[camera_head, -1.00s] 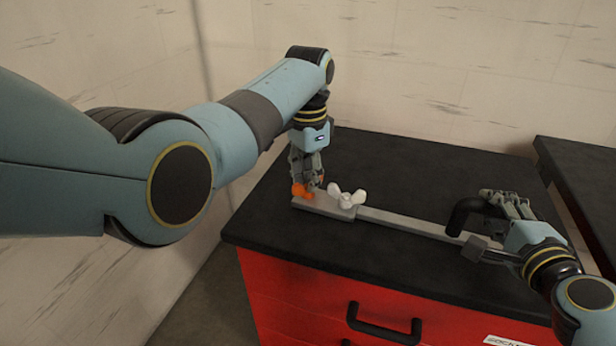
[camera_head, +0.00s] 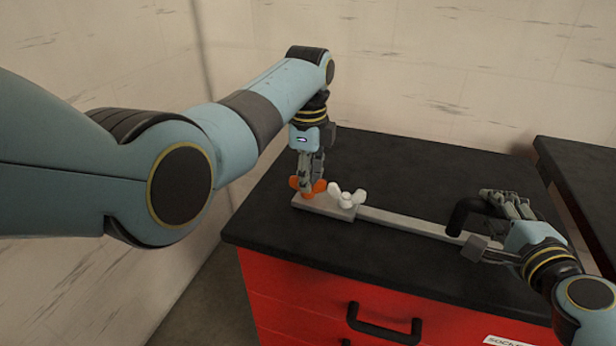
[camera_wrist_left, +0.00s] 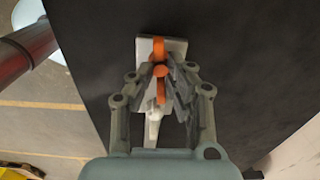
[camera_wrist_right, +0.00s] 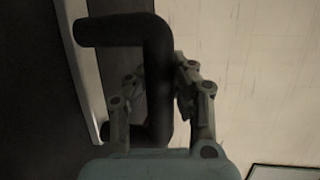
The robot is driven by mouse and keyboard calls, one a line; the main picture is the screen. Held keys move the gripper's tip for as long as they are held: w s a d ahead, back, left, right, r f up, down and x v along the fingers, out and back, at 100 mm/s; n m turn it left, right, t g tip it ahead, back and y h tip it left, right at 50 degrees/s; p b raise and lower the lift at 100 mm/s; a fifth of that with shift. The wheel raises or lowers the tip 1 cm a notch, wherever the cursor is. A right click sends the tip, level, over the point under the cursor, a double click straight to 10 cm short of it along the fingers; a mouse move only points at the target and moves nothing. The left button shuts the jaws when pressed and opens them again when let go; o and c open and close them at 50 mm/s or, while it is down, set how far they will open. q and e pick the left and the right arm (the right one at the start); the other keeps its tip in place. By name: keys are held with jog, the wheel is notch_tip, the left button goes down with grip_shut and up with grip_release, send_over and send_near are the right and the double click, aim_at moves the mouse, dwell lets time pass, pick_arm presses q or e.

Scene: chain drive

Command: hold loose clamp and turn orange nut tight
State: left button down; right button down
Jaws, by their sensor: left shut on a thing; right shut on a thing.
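The orange wing nut (camera_head: 308,190) sits on the left end of a long grey clamp bar (camera_head: 405,225) lying on the black bench top. My left gripper (camera_head: 308,182) comes down from above and is shut on the orange nut. In the left wrist view the orange nut (camera_wrist_left: 160,70) stands between the fingers. A white wing nut (camera_head: 347,197) sits on the bar just right of it. My right gripper (camera_head: 482,205) is shut on the black bent handle (camera_head: 464,218) at the clamp's right end. The right wrist view shows this handle (camera_wrist_right: 158,75) between the fingers.
The black bench top (camera_head: 390,165) is clear behind the clamp. Red drawers (camera_head: 300,295) with a black pull (camera_head: 384,325) are below its front edge. A second black bench (camera_head: 590,180) stands at the right, and a pale wall is behind.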

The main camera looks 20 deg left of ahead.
pick_arm(q)
jog(key=shift+a+m, duration=0.1)
jog(key=shift+m, duration=1.1)
pick_arm(e)
jog(key=shift+s+f, duration=0.15)
jog(key=shift+f, duration=0.1)
pick_arm(q)
jog(key=c, duration=1.3)
grip_release()
notch_tip(320, 180, up, 12)
